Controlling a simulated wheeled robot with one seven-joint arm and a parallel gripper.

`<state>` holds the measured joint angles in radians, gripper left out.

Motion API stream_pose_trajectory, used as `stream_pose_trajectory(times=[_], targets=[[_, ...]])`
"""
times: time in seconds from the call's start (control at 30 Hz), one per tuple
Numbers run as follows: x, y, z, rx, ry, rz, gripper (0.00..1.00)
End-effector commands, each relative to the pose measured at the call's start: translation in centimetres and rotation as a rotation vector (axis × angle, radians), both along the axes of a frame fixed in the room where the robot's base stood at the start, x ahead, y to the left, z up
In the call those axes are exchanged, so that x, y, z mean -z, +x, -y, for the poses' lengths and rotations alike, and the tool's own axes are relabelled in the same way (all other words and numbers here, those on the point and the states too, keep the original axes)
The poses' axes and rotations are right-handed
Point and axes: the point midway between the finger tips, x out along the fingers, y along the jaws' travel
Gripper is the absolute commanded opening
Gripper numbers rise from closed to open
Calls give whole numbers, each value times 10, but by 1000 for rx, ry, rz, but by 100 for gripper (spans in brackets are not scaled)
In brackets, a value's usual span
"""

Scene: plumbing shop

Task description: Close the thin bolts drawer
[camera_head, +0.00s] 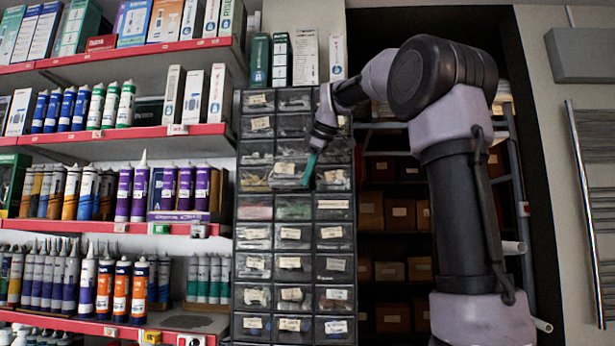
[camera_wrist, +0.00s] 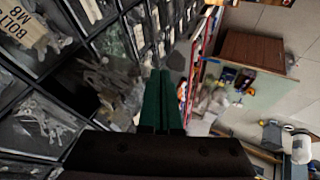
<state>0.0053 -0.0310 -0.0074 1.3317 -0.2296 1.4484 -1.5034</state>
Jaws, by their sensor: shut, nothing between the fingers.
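The drawer cabinet (camera_head: 236,215) stands in the middle of the head view, with columns of small dark clear-fronted drawers, most with paper labels. My gripper (camera_head: 309,170) is at its middle column, green fingers pointing down and shut with nothing between them. Behind the fingers a drawer (camera_head: 285,170) seems to stick out a little, but the arm partly covers it. In the wrist view the shut green fingers (camera_wrist: 160,100) lie beside a drawer with loose metal pieces (camera_wrist: 108,85). A label reading "BOLT M8" (camera_wrist: 28,28) shows at upper left. I cannot read which drawer is the thin bolts one.
Red-edged shelves (camera_head: 120,228) with tubes and boxes stand left of the cabinet. Boxes (camera_head: 305,58) stand on top of it. A dark shelf with brown boxes (camera_head: 390,272) is on the right, behind my arm. Open floor (camera_wrist: 295,30) shows in the wrist view.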

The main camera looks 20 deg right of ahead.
Motion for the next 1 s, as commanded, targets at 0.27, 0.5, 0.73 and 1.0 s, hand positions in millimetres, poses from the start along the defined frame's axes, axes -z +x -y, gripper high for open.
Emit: stream_pose_trajectory(times=[0.27, 0.5, 0.73, 1.0], targets=[[1, 36, 15, 2, 0, -1, 0], [0, 79, 32, 1, 1, 0, 0], [0, 88, 37, 0, 0, 0, 0], [0, 87, 36, 0, 0, 0, 0]])
